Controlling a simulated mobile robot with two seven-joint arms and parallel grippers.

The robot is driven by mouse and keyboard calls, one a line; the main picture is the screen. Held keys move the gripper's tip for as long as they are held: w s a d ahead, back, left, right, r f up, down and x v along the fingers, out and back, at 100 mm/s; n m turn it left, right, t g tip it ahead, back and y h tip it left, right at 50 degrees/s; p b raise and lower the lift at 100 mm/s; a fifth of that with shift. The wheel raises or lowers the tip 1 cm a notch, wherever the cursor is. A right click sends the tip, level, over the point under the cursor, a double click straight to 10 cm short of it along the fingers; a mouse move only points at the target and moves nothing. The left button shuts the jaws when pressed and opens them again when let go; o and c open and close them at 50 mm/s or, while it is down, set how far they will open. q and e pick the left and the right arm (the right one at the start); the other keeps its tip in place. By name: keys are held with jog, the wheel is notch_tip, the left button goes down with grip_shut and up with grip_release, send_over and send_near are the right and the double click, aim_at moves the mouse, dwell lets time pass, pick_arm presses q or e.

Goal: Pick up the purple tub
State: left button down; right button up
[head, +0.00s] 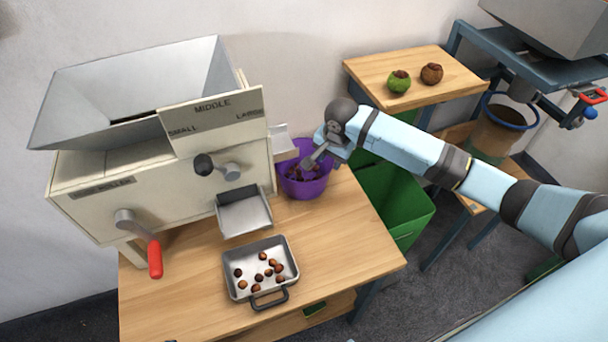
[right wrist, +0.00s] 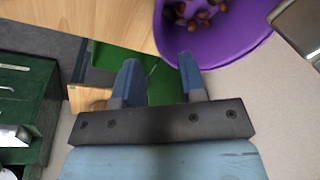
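The purple tub (head: 305,187) stands upright on the wooden table, to the right of the cream sorting machine, with several brown chestnuts inside. My right gripper (head: 314,160) is at the tub's right rim in the head view and partly covers it. In the right wrist view the fingers (right wrist: 158,62) are apart with nothing between them. There the tub (right wrist: 222,47) lies ahead and to the right, its rim close to the right-hand fingertip. I cannot tell whether they touch. My left gripper is not in view.
The sorting machine (head: 150,185) has a metal chute beside the tub. A metal tray (head: 242,291) of chestnuts sits on the table (head: 345,240). A green bin (head: 400,205) stands right of the table.

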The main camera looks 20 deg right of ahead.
aim_at(326, 180)
jog(key=f, duration=0.3)
jog(key=w+f, duration=0.1)
jog(key=f, duration=0.2)
jog(key=w+f, duration=0.1)
jog(key=f, duration=0.3)
jog(key=shift+d, duration=0.1)
jog(key=shift+s, duration=0.1)
grip_shut()
